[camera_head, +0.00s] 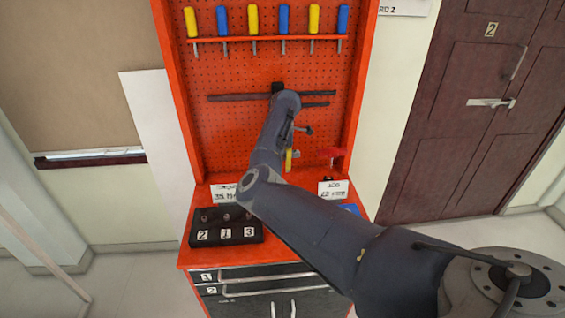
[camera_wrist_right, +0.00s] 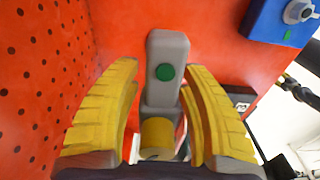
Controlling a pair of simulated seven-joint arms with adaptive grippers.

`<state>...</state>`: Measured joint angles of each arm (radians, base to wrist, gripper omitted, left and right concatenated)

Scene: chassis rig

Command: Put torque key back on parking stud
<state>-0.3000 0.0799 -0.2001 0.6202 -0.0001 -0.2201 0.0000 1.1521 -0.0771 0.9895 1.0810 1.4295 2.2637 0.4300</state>
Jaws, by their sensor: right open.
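In the right wrist view, a grey key-like piece with a green dot (camera_wrist_right: 166,75) lies between the yellow fingers of my right gripper (camera_wrist_right: 160,95); I take it to be the torque key. A yellow cylinder (camera_wrist_right: 157,134) shows just below it. The fingers are open, one on each side of the grey piece. In the head view my right gripper (camera_head: 291,160) is low in front of the pegboard, with little but yellow showing. A blue block (camera_wrist_right: 283,22) with a metal stud and a green mark is at upper right in the wrist view; it may be the parking stud. My left gripper is out of view.
The red pegboard (camera_head: 240,130) holds a rack of yellow and blue-handled tools (camera_head: 253,18). A black block numbered 2, 1, 3 (camera_head: 226,226) sits on the bench's left. Two white cards (camera_head: 333,189) stand on the bench. Drawers (camera_head: 260,275) are below.

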